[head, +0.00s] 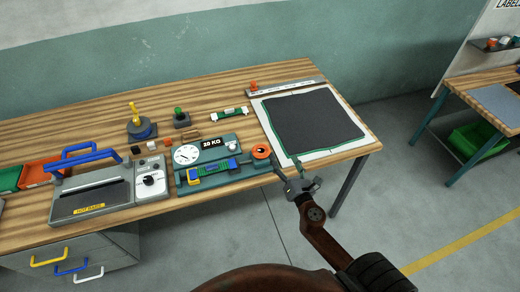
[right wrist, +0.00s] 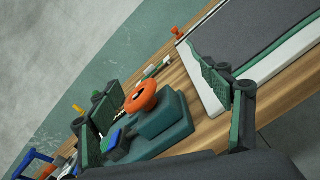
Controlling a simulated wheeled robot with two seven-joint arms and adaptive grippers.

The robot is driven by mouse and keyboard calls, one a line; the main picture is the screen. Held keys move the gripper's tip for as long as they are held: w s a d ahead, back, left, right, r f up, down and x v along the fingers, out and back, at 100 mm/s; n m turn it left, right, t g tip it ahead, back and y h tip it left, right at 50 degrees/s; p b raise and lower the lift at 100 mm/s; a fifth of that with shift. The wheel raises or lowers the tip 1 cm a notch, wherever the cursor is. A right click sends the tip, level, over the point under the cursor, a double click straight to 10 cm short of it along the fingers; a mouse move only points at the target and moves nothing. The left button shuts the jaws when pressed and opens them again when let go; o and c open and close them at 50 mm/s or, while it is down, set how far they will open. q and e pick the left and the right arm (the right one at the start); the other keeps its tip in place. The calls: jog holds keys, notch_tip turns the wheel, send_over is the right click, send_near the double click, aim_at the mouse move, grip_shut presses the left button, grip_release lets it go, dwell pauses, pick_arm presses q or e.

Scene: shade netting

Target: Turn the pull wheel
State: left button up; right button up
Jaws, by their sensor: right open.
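The pull wheel is an orange wheel (head: 262,152) with a dark centre, at the right end of a teal test stand (head: 222,181) near the table's front edge. In the right wrist view the wheel (right wrist: 141,97) shows between the two fingers, nearer the left one, on its teal block. My right gripper (head: 298,178) is open and empty, to the right of and in front of the wheel and apart from it in the head view. The stand also carries a yellow and blue clamp part and a dial marked 20 KG. My left gripper is not in view.
A dark netting sheet on a white board (head: 354,146) lies right of the stand. A hot-bar sealer (head: 97,195) with a blue handle stands left. Behind are a green-and-white level-like item (head: 229,113) and knobbed tools (head: 141,128). The floor in front is clear.

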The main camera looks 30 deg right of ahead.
aim_at(260, 149)
jog(key=w+a+n+y, duration=0.1)
jog(key=n, duration=0.1)
jog(key=w+a+f+n+y, duration=0.1)
jog(key=a+n, duration=0.1)
jog(key=n, duration=0.1)
jog(key=w+a+n+y, duration=0.1)
jog(key=n, duration=0.1)
jog(key=shift+a+f+n+t+y, duration=0.2)
jog(key=shift+n+t+y, duration=0.1)
jog(key=shift+n+y, duration=0.1)
jog(key=shift+w+a, duration=0.15)
jog(key=shift+w, duration=0.2)
jog(key=w+p, duration=0.1)
jog(key=w, duration=0.5)
jog(key=shift+w, duration=0.5)
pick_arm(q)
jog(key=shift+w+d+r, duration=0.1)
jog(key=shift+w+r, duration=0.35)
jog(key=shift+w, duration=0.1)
pick_arm(e)
jog(key=c, duration=1.2)
jog(key=shift+o, duration=0.2)
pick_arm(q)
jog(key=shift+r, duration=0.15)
